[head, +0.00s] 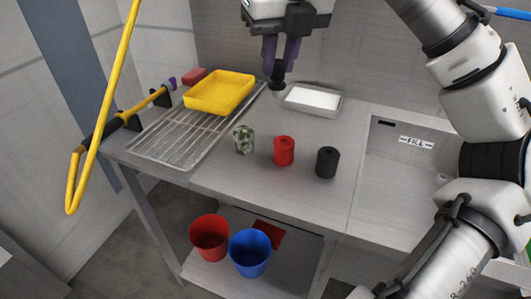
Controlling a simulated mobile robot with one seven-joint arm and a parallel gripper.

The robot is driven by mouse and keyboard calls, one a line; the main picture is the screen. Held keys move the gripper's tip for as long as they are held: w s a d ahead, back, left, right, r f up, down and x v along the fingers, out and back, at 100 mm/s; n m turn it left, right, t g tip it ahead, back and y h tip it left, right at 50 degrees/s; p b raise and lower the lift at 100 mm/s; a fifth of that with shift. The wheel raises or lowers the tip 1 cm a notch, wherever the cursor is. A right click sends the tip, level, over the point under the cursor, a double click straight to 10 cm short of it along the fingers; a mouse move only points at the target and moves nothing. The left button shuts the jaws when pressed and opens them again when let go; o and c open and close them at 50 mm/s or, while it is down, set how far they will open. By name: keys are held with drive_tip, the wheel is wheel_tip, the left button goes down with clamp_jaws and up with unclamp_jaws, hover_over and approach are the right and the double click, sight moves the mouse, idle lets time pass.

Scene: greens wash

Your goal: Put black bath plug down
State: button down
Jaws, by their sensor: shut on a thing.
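My gripper (279,64) is at the top centre of the head view, pointing down. Its dark fingers are shut on a small black thing, the black bath plug (277,80). The plug hangs between the fingertips, in front of the back wall and left of a grey tray with a white inside. I cannot tell whether the plug touches the counter (225,178) below. A separate black cylinder (327,163) stands upright near the counter's front edge, apart from my gripper.
A red cylinder (284,151) and a mottled green one (243,140) stand left of the black one. A yellow tray (222,90) sits on a wire rack (168,143). The white-filled tray (313,99) is at the back. A sink (390,185) lies right. Buckets stand on the lower shelf.

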drive_tip(key=shift+a+f, duration=0.15)
drive_tip(key=shift+f, duration=0.2)
wheel_tip(320, 180, down, 19)
drive_tip(key=shift+f+b, duration=0.15)
drive_tip(key=shift+b, duration=0.4)
drive_tip(key=shift+f, duration=0.1)
drive_tip(key=c, duration=1.7)
unclamp_jaws()
drive_tip(key=o, duration=0.4)
drive_tip(key=v, duration=1.2)
drive_tip(key=shift+s, duration=0.1)
